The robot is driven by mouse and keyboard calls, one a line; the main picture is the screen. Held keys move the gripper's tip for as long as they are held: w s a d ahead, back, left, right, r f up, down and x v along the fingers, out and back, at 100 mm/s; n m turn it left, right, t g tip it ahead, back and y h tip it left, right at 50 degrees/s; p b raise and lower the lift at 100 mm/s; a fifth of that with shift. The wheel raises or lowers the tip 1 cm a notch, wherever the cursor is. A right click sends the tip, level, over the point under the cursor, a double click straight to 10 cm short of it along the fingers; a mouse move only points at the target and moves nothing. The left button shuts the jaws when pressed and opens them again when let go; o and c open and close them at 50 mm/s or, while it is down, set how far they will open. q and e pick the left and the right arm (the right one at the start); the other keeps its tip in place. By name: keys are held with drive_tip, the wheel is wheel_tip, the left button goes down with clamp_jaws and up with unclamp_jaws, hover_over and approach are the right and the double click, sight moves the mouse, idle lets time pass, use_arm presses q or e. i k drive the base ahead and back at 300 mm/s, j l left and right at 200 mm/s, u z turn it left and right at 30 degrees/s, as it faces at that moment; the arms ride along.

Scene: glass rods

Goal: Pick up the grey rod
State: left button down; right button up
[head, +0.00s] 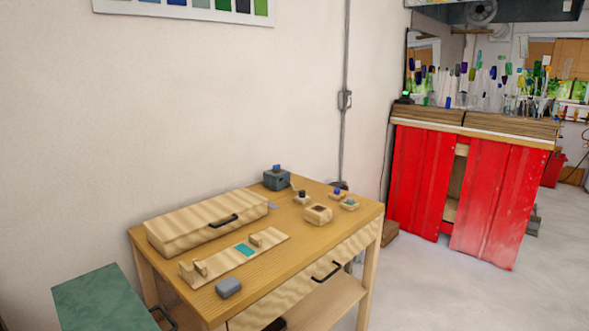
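I cannot make out a grey rod in the head view. The wooden table (268,256) stands against the wall. A grey block (229,287) lies at its front left edge, and a small flat grey piece (272,206) lies near the middle; neither clearly looks like a rod. Small wooden holders stand at the right end: one with a dark top (302,197), one with a blue top (337,195). The long wooden case (190,228) with a black handle is shut, so its inside is hidden. Neither of my grippers is in view.
A wooden rack (212,267) with a teal patch lies in front of the case. A blue-grey box (277,181) stands at the back corner. A green-topped unit (95,297) stands left of the table. A red cabinet (422,180) stands behind at right; the floor (440,290) there is clear.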

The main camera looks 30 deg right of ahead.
sight(541, 104)
drive_tip(key=l+z, duration=0.2)
drive_tip(key=z, duration=0.15)
drive_tip(key=i+l+z, duration=0.1)
drive_tip(key=z, duration=0.25)
drive_tip(key=i+l+z, duration=0.1)
drive_tip(key=l+z, duration=0.25)
drive_tip(key=i+l+z, duration=0.4)
drive_tip(key=i+l, duration=0.35)
drive_tip(key=i+l+z, duration=0.4)
drive_tip(key=i+l, duration=0.3)
drive_tip(key=i, duration=0.15)
drive_tip(key=i+l, duration=0.35)
drive_tip(key=i, duration=0.15)
drive_tip(key=i+l, duration=0.35)
drive_tip(key=i, duration=0.2)
drive_tip(key=i+l, duration=0.35)
drive_tip(key=i, duration=0.15)
drive_tip(key=i+j+z, duration=0.35)
drive_tip(key=i+j, duration=0.65)
drive_tip(key=i, duration=0.3)
drive_tip(key=i+j+z, duration=0.4)
drive_tip(key=i+j, duration=0.8)
drive_tip(key=j, duration=0.1)
